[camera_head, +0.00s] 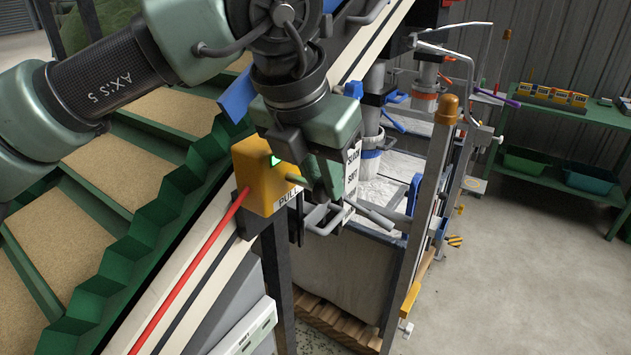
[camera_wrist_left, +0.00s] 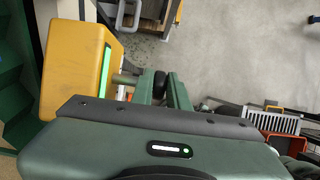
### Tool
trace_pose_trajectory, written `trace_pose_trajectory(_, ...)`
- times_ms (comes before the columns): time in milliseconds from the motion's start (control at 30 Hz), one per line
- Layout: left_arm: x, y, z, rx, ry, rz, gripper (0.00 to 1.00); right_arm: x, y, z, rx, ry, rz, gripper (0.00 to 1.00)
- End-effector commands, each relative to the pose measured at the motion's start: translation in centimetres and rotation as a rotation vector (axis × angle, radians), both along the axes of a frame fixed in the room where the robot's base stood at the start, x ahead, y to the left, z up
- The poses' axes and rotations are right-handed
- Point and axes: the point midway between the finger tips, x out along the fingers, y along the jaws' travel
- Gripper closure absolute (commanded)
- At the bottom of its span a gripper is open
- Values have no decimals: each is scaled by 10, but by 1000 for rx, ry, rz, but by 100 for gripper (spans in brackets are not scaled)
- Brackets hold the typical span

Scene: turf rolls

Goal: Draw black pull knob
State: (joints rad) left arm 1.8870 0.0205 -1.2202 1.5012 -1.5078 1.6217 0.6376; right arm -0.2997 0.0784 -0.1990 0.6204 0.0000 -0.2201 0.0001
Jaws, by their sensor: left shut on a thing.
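My left gripper (camera_head: 322,188) is beside the box's right side, pointing down. In the left wrist view, the black pull knob (camera_wrist_left: 160,84) sits between my left gripper's two fingers (camera_wrist_left: 161,92), which are shut on it. A short stem runs from the box toward the knob. In the head view the gripper hides the knob. My right gripper is out of view.
A red rod (camera_head: 195,262) runs along the slanted rail below the box. A grey-walled bin (camera_head: 345,268) on wooden slats stands to the right, with upright posts around it. A green shelf (camera_head: 570,125) stands at far right.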

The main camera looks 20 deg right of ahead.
Motion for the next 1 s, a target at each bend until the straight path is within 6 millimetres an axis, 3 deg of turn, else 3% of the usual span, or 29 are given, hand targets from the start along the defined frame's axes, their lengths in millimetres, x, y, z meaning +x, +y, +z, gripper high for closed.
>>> trace_pose_trajectory(133, -2, -2, 1, -3, 3, -6, 100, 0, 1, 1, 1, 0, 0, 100)
trace_pose_trajectory(167, -2, -2, 1, -4, 3, -6, 79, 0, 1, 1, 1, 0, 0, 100)
trace_pose_trajectory(233, -2, -2, 1, -4, 3, -6, 62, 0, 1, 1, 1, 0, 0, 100)
trace_pose_trajectory(667, -3, 0, 5, -4, 1, -5, 62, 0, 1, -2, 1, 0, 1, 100)
trace_pose_trajectory(1000, -15, 17, 55, -4, 0, -3, 62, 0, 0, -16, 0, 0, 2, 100)
